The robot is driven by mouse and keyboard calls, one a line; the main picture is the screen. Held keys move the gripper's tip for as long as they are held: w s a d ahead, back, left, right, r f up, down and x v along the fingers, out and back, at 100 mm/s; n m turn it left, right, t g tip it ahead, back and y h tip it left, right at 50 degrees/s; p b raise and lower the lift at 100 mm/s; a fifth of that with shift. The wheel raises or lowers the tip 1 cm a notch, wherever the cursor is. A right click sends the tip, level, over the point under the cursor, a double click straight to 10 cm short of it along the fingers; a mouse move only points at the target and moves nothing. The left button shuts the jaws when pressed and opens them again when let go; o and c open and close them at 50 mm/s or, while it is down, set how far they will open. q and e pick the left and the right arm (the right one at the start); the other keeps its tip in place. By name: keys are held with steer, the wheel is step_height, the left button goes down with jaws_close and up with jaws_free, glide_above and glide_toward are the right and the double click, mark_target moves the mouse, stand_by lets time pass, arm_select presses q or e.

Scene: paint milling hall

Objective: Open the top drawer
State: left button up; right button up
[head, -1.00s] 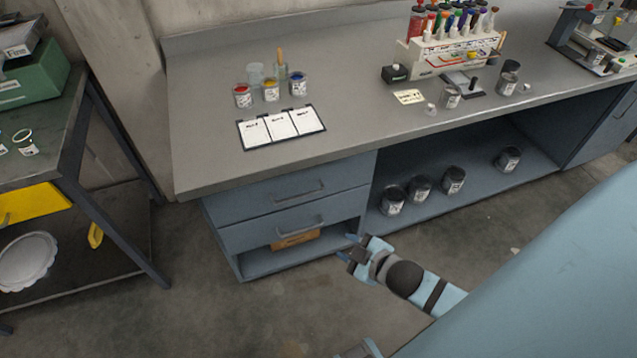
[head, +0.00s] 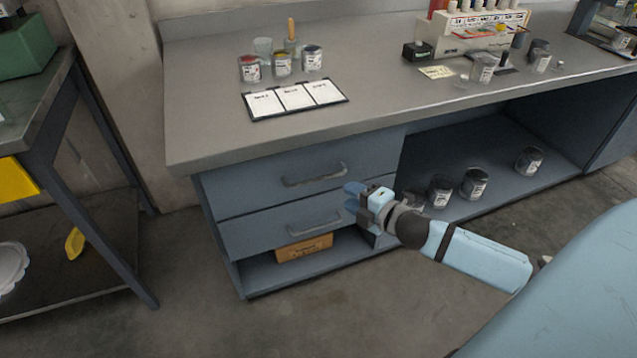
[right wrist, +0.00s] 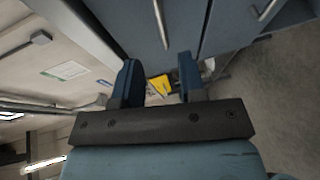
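The top drawer (head: 250,182) is the upper blue-grey front under the left part of the bench. It is closed, with a grey bar handle (head: 315,175). In the right wrist view its handle (right wrist: 160,22) lies beyond my fingers, roughly in line with the gap between them. My right gripper (head: 350,196) is just right of the drawer handles, in front of the cabinet and apart from the top handle. In the right wrist view my right gripper (right wrist: 158,74) is open and empty. My left gripper is not in view.
A lower drawer (head: 245,238) with its own handle (head: 316,222) is closed below. An open shelf under it holds a wooden box (head: 304,248). Dark cans (head: 474,184) stand in the bay to the right. A metal rack (head: 100,190) stands at left. The floor in front is clear.

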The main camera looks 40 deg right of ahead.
mark_target(320, 180)
steer(key=b+x, duration=0.2)
steer(key=x, duration=0.8)
steer(key=shift+w+f, duration=0.2)
steer(key=shift+w, duration=0.15)
steer(key=shift+w+a, duration=0.15)
steer(key=shift+w, duration=0.3)
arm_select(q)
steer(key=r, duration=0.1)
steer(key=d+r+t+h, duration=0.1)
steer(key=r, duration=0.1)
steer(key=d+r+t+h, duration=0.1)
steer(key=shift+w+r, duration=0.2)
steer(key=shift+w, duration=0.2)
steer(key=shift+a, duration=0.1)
arm_select(e)
jaws_close()
